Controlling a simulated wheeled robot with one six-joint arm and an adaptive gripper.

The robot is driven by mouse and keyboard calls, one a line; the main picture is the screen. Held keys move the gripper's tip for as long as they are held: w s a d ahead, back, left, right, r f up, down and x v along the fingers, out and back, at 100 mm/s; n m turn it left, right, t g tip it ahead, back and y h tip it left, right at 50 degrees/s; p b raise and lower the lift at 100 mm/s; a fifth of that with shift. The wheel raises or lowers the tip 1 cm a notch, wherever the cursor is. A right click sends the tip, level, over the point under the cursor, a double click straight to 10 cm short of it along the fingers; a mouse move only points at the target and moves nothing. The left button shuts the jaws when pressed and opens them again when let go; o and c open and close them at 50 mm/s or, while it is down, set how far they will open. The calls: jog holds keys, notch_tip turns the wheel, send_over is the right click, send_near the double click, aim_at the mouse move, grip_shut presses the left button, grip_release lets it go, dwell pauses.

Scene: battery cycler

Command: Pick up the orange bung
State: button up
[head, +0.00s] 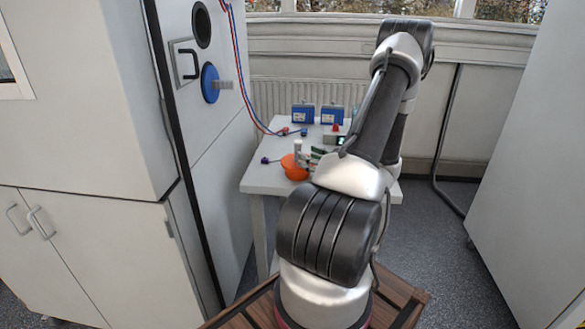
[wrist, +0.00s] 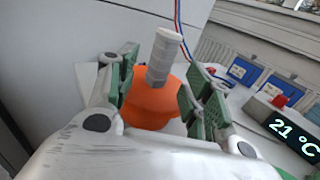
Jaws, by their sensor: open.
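The orange bung (head: 294,168) sits on the white table, near its left front side. In the wrist view the bung (wrist: 152,103) is a wide orange body with a pale grey ribbed handle (wrist: 162,58) standing up from it, slightly tilted in the picture. My gripper (wrist: 160,85) is open, with one green-padded finger on each side of the bung. I cannot tell whether either pad touches it. In the head view my gripper (head: 312,158) is beside the bung and partly hidden by my arm.
Two blue boxes (head: 303,114) (head: 332,115) stand at the table's back. A display reading 21 °C (wrist: 294,130) is close on the right, with a red button (wrist: 280,101). Red and blue cables (head: 243,75) hang from the cabinet wall, which has a round port (head: 201,25) and a blue disc (head: 209,83).

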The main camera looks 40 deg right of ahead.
aim_at(301, 151)
jog(key=w, duration=0.5)
jog(key=shift+w+a+r, duration=0.1)
jog(key=shift+w+r, duration=0.25)
jog(key=shift+r, duration=0.05)
jog(key=shift+c, duration=0.2)
grip_shut()
